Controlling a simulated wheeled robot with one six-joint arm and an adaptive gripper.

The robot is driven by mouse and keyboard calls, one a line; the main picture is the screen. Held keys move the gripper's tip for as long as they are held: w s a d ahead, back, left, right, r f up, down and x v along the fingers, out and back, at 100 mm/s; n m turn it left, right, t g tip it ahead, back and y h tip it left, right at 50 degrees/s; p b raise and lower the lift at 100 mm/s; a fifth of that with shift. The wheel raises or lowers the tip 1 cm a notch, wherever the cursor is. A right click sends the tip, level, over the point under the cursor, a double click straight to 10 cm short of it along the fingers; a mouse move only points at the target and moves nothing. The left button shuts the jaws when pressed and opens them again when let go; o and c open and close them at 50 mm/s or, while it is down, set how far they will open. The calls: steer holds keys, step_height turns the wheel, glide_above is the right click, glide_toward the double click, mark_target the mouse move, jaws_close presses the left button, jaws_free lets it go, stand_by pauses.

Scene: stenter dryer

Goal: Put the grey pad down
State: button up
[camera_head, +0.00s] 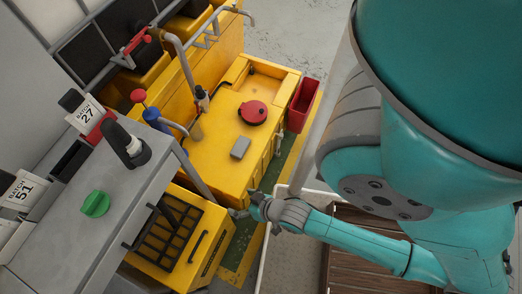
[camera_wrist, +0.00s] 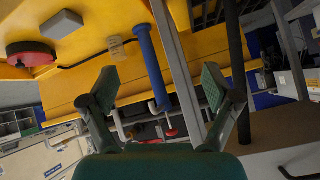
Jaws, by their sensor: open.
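The grey pad (camera_head: 240,147) is a small block lying on the yellow machine top (camera_head: 212,150) in the head view, near its front edge. It also shows at the upper left of the wrist view (camera_wrist: 62,24). My gripper (camera_head: 254,205) is beside the machine's front side, below and apart from the pad in the head picture. In the wrist view my gripper (camera_wrist: 160,88) is open, with nothing between its fingers.
A red round lid (camera_head: 253,112) sits near the pad, and a red bin (camera_head: 304,103) hangs at the machine's end. Pipes and handles stand between console and yellow top.

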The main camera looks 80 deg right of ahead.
steer(key=s+a+r+n+t+y, duration=0.1)
steer(key=s+r+n+t, duration=0.1)
steer(key=r, duration=0.5)
steer(key=s+a+r+n+t, duration=0.1)
steer(key=s+a+r+n, duration=0.1)
steer(key=r, duration=0.5)
steer(key=s+a+r+n+t+y, duration=0.1)
steer(key=s+a+r+n+t, duration=0.1)
steer(key=r, duration=0.6)
steer(key=shift+s+a+n+t+y, duration=0.3)
steer(key=shift+s+n, duration=0.2)
steer(key=shift+s, duration=0.15)
